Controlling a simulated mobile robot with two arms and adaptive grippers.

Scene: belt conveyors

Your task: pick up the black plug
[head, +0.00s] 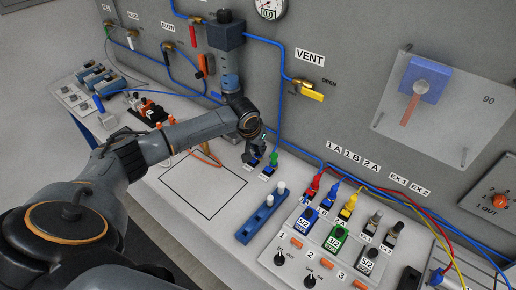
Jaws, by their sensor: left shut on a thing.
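My left arm reaches in from the left across the white bench. My left gripper (252,152) points down at the back of the bench, just right of the black outlined square. It is shut on the black plug, which is small, dark and mostly hidden by the fingers. The plug sits at or just above a small fitting beside the green-topped plug (273,158). I cannot tell whether it is still seated. My right gripper is not in view.
A blue block with white pegs (263,218) lies front right of the gripper. Red, blue and yellow plugs (348,204) stand on the valve panel. Blue tubes run down the grey back wall.

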